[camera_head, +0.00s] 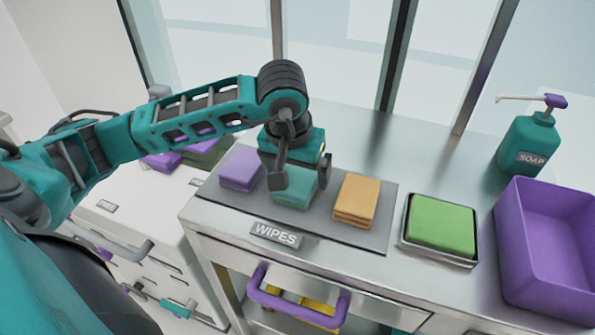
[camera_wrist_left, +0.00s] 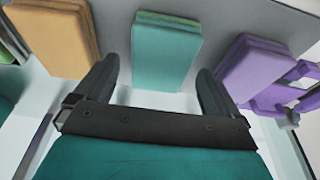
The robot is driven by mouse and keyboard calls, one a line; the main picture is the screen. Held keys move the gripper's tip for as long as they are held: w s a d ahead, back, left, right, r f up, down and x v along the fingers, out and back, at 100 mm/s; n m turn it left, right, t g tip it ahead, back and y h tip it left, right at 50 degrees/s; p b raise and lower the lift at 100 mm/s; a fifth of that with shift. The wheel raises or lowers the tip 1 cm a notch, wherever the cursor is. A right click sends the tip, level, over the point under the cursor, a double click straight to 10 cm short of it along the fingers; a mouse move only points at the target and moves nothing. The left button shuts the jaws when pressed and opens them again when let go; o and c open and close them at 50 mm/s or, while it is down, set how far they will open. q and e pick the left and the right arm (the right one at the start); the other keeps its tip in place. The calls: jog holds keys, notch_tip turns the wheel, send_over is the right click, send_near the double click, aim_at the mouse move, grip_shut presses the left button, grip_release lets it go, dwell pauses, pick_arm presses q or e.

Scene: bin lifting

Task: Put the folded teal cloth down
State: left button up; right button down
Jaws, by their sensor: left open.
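The folded teal cloth (camera_head: 294,193) lies on the grey mat (camera_head: 375,228) between the purple and the orange cloths. It also shows in the left wrist view (camera_wrist_left: 166,55), upright in the picture beyond the fingers. My left gripper (camera_head: 298,184) is open above the cloth, with one finger toward each side of it. In the left wrist view the open fingers (camera_wrist_left: 166,88) have nothing between them at their near ends. Whether the fingertips touch the cloth I cannot tell. My right gripper does not show.
A folded purple cloth (camera_head: 241,168) lies left and a folded orange cloth (camera_head: 357,200) right on the mat. A green sponge (camera_head: 443,225) sits in a metal tray further right. A purple bin (camera_head: 545,285) and a soap bottle (camera_head: 529,140) stand at the right.

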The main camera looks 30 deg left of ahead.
aim_at(291, 190)
pick_arm(q)
jog(key=v, duration=1)
jog(key=shift+s+r+p, duration=0.15)
jog(key=shift+r+p, duration=0.15)
jog(key=shift+p, duration=0.05)
jog(key=shift+d, duration=0.1)
